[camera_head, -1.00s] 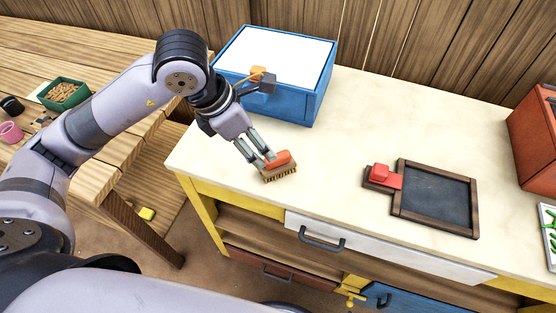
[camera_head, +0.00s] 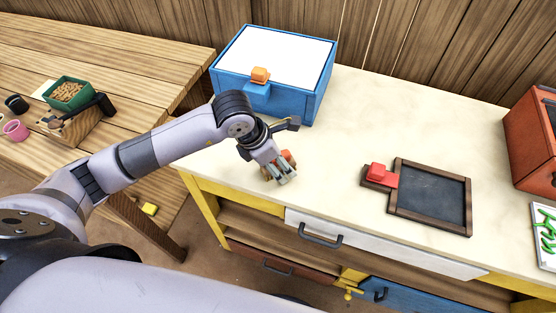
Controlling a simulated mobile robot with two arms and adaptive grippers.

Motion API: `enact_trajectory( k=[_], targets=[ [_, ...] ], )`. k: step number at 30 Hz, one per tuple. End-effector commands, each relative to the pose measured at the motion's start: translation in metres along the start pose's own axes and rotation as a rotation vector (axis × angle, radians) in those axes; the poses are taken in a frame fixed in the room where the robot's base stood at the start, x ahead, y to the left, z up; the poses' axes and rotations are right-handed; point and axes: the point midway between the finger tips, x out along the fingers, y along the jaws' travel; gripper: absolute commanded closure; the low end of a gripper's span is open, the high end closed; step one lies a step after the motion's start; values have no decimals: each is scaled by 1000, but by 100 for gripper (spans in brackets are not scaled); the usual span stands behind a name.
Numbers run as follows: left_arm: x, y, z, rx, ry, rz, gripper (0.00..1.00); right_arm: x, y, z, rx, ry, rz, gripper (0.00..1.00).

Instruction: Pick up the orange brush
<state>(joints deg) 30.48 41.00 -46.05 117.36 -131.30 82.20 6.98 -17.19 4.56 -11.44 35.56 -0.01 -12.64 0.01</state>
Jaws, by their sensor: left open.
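The orange brush (camera_head: 287,156) lies on the pale countertop (camera_head: 345,120) near its front left edge. Only a bit of its orange handle and a little of its brown bristle part show, because my left gripper covers the rest. My left gripper (camera_head: 282,181) is open, with its fingers pointing down over the brush. I cannot tell whether the fingers touch it. My right gripper is not in view.
A blue box (camera_head: 305,97) with a white top stands behind my left gripper. A dark framed board (camera_head: 433,195) with a red-handled block (camera_head: 379,172) lies to the right. A red box (camera_head: 530,140) stands at the far right. The counter's middle is clear.

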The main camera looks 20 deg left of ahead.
Motion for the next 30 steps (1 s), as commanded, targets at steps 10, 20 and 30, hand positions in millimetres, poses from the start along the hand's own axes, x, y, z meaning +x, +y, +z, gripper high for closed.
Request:
enact_trajectory(
  k=[10, 20, 30],
  targets=[
    [0, 0, 0, 0, -1, 0, 51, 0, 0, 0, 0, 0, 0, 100],
    [0, 0, 0, -1, -1, 0, 73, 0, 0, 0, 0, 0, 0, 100],
    [0, 0, 0, -1, -1, 0, 95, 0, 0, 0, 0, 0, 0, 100]
  ],
)
